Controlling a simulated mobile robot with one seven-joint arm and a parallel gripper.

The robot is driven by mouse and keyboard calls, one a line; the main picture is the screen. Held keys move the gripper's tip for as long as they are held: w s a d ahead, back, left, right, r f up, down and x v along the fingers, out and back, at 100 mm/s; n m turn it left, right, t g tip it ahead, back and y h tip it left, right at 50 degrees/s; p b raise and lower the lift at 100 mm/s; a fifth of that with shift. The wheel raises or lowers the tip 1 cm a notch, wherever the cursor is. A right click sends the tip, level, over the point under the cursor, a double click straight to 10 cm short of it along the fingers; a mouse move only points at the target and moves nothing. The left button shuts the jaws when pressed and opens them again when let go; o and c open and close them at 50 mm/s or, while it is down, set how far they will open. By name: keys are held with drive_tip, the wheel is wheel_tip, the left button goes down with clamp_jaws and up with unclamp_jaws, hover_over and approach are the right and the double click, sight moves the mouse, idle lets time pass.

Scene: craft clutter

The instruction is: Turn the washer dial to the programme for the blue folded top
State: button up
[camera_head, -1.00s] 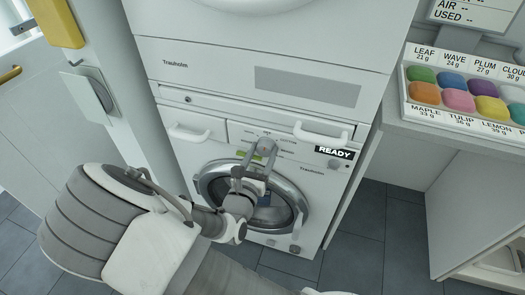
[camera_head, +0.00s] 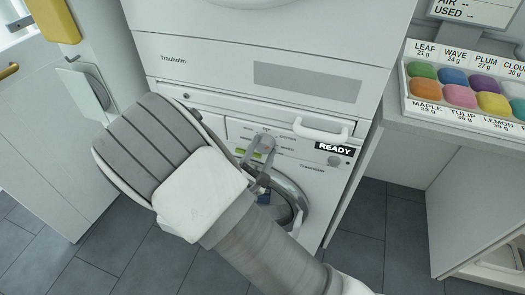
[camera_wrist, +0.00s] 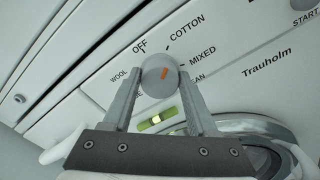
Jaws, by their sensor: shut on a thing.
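The washer (camera_head: 310,180) stands below another white appliance. My gripper (camera_wrist: 161,84) is shut on the dial, one finger on each side. In the head view my gripper (camera_head: 261,160) is at the washer's panel. I cannot make out a blue folded top in either view.
A READY sign (camera_head: 335,149) shows on the panel. The round door (camera_head: 292,190) is below, partly behind my arm. At right, a tray (camera_head: 404,98) of coloured blocks with name and weight labels sits on a counter (camera_head: 470,131). A yellow object (camera_head: 53,20) is at upper left.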

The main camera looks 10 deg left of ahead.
drive_tip(key=shift+m, duration=0.3)
drive_tip(key=o, duration=1.4)
drive_tip(key=shift+s, duration=0.1)
drive_tip(key=s, duration=0.5)
drive_tip(key=s+a+p, duration=0.1)
drive_tip(key=s, duration=0.5)
drive_tip(key=s+p, duration=0.1)
drive_tip(key=s, duration=0.5)
drive_tip(key=shift+s+a, duration=0.15)
